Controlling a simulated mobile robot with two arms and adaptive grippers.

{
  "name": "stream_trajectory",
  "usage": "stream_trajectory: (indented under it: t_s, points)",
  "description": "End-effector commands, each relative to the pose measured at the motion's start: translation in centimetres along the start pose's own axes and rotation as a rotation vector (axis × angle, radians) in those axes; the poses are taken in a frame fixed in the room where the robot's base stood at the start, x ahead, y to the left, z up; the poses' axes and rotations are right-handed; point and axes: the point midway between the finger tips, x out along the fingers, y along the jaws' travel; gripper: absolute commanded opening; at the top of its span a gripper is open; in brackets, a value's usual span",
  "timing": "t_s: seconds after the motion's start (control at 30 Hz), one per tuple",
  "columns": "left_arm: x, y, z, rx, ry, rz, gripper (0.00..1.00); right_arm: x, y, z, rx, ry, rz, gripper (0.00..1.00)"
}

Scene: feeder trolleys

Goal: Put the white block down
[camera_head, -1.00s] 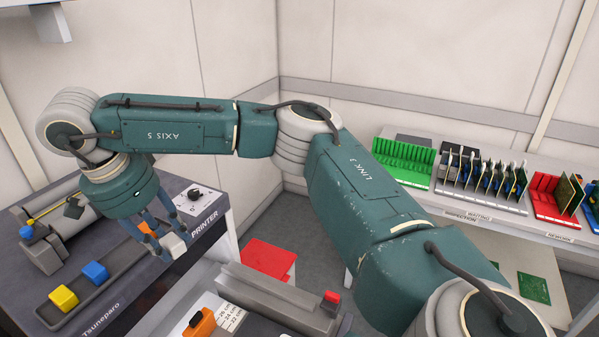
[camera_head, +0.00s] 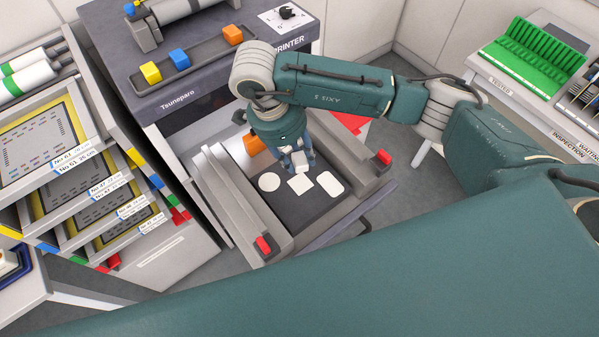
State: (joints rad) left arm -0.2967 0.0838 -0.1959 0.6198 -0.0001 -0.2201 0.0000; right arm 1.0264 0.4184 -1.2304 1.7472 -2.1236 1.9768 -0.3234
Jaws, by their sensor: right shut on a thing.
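My right gripper (camera_head: 298,160) points down over the open trolley in front of the printer. It is shut on the white block (camera_head: 299,161), which is partly hidden by the fingers. Just in front of it, on the dark panel (camera_head: 291,208), lie three flat white shapes: a circle (camera_head: 269,181), a tilted square (camera_head: 300,184) and a rounded rectangle (camera_head: 329,184). The block appears close to the square; I cannot tell whether it touches the panel. My left gripper is not in view.
The printer (camera_head: 190,105) behind carries yellow (camera_head: 150,72), blue (camera_head: 178,58) and orange (camera_head: 233,35) blocks. An orange piece (camera_head: 254,146) sits left of my gripper. Trolley rails have red ends (camera_head: 263,245). A stencil rack (camera_head: 75,165) stands left, a green board rack (camera_head: 535,52) right.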

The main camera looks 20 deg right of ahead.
Motion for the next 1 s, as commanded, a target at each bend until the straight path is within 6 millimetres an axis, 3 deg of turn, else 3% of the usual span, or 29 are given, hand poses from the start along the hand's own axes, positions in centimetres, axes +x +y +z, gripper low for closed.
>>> stream_trajectory:
  t_s: [0.2,0.37,0.6,1.0]
  points:
    - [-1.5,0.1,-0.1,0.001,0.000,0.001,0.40,3.9,0.0,0.9,0.001,0.001,0.000,0.06]
    - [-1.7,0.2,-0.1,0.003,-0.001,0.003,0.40,5.2,-0.1,1.3,0.000,0.000,-0.001,0.06]
    - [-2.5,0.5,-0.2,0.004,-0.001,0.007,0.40,8.5,-0.1,2.1,0.001,0.002,0.000,0.06]
    - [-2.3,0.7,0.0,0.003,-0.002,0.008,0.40,9.4,-0.1,2.3,0.000,0.000,-0.003,0.06]
